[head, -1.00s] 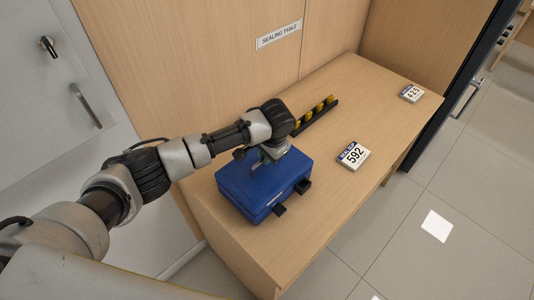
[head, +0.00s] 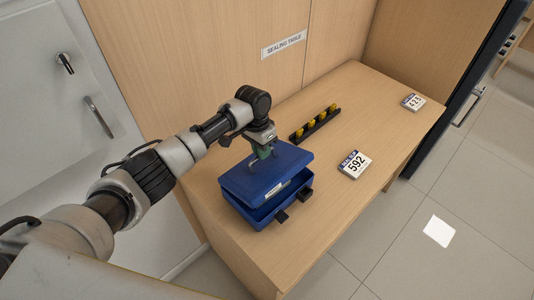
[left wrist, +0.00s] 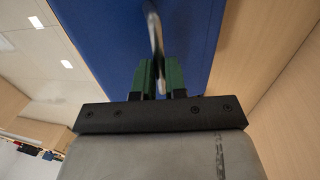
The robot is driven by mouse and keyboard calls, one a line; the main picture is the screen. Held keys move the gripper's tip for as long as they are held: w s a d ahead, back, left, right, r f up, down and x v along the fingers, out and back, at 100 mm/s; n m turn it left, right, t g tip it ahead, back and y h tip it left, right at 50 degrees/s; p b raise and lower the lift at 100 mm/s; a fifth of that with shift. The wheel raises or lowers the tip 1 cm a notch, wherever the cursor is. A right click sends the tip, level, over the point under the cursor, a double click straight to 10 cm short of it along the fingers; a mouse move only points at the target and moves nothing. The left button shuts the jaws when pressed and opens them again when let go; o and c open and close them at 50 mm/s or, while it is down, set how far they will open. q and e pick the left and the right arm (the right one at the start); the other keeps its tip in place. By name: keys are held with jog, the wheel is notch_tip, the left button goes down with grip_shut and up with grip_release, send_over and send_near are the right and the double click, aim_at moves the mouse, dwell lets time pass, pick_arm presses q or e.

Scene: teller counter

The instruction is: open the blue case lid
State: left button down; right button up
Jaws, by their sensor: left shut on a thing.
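The blue case (head: 255,215) sits on the table with its lid (head: 268,174) tilted partly up, leaving a gap at the front. My left gripper (head: 264,154) is at the top of the lid, shut on the lid's handle. In the left wrist view the green fingers (left wrist: 160,78) close around the thin grey handle (left wrist: 156,40), with the blue lid behind. The inside of the case is mostly hidden by the lid. My right gripper is not in view.
A black rack with yellow pieces (head: 315,124) lies behind the case on the wooden table (head: 335,205). A white tag marked 592 (head: 354,164) and another tag (head: 413,102) lie to the right. A wooden panel stands behind the table.

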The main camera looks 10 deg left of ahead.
pick_arm(q)
jog(key=shift+w+a+r, duration=0.3)
jog(key=shift+w+a, duration=0.05)
jog(key=shift+a, duration=0.15)
jog(key=shift+w+a+r, duration=0.3)
jog(key=shift+w+a, duration=0.05)
jog(key=shift+a, duration=0.15)
jog(key=shift+w+a+r, duration=0.1)
jog(key=shift+w+a, duration=0.2)
jog(key=shift+a, duration=0.25)
jog(key=shift+w+a, duration=0.25)
jog(key=shift+a, duration=0.25)
jog(key=c, duration=1.4)
grip_release()
jog(key=shift+c, duration=0.2)
jog(key=shift+o, duration=1.4)
jog(key=shift+w+a, duration=0.1)
jog(key=shift+w, duration=0.1)
notch_tip(320, 180, up, 10)
jog(key=w+a+b, duration=0.1)
jog(key=b, duration=0.1)
jog(key=shift+a+r, duration=0.2)
jog(key=shift+a, duration=0.15)
